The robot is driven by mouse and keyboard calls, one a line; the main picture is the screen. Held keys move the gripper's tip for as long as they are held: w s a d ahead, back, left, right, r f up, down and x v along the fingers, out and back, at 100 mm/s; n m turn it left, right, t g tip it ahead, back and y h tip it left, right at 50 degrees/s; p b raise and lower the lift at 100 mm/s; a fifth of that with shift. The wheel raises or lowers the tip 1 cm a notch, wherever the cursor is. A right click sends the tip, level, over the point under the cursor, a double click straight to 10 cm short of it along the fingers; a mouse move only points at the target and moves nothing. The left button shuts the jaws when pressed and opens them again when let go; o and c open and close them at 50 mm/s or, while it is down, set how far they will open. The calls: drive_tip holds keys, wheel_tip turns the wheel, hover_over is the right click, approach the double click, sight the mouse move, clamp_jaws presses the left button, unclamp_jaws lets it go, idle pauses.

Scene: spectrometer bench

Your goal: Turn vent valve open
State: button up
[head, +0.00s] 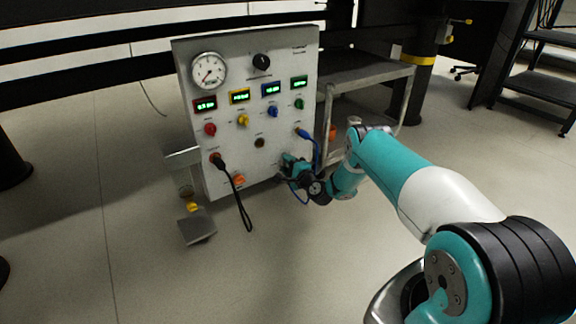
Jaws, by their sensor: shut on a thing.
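The grey control panel (222,130) stands upright on the floor left of my arm. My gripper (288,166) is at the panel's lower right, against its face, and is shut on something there. That spot is where I take the vent valve to be, but its handle is hidden behind my gripper and its turn angle cannot be seen. An orange knob (238,180) sits at the panel's lower left, clear of my gripper. The panel's labels are too small to read.
A blue cable (316,150) hangs from the panel close to my gripper. A black cable (238,200) hangs at left. Above are a round gauge (208,70), a black knob (261,62) and several lit displays. A metal cart (365,75) stands behind right. The floor in front is clear.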

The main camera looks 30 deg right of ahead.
drive_tip(key=o, duration=0.9)
drive_tip(key=shift+s+d+p, duration=0.15)
drive_tip(key=shift+s+p, duration=4.25)
drive_tip(key=shift+p, duration=0.05)
drive_tip(key=shift+s+d+p, duration=0.1)
drive_tip(key=shift+s+p, duration=4.25)
drive_tip(key=shift+p, duration=0.1)
